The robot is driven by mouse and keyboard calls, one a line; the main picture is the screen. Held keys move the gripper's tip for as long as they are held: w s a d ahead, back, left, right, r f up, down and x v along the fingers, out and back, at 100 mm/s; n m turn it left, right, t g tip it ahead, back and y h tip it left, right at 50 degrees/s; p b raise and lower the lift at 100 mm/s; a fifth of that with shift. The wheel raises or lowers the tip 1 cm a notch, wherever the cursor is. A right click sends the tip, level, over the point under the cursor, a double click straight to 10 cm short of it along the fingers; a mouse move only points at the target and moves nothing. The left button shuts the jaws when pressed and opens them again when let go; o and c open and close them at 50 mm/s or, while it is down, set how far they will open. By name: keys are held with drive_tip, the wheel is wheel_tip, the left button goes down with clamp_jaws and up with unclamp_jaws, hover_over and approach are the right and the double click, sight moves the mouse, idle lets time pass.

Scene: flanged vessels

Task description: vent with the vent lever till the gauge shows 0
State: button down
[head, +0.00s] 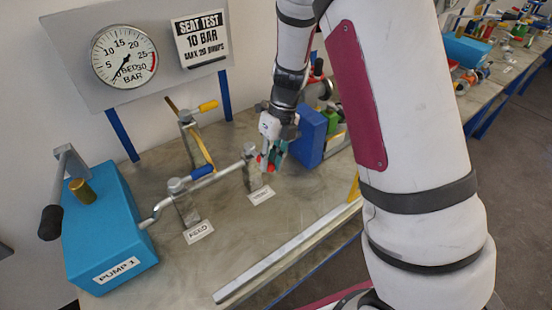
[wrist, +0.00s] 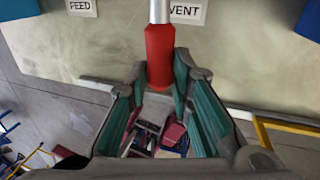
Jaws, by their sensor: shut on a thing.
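The vent lever's red grip (wrist: 159,55) shows in the wrist view, on a silver shaft above the VENT label (wrist: 187,10). My gripper (wrist: 160,88) is shut on its lower end. In the head view my gripper (head: 271,160) is beside the vent valve post (head: 250,166), near the VENT label (head: 261,195); the fingers mostly hide the lever. The round white gauge (head: 124,56) hangs on the grey back panel. Its dark needle points down and left, near the low end of the scale; the exact reading is too small to tell.
A blue pump (head: 105,228) labelled PUMP 1 stands at left. A blue-handled lever (head: 201,173) is at the FEED post (head: 186,205). A yellow-handled valve (head: 208,105) stands behind. A blue block (head: 310,137) is right of my gripper. The front bench top is mostly clear.

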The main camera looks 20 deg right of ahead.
drive_tip(key=shift+a+m, duration=0.25)
drive_tip(key=shift+m, duration=0.05)
idle(0.4)
drive_tip(key=c, duration=1.4)
unclamp_jaws()
drive_tip(key=v, duration=1.2)
drive_tip(key=shift+s, duration=0.1)
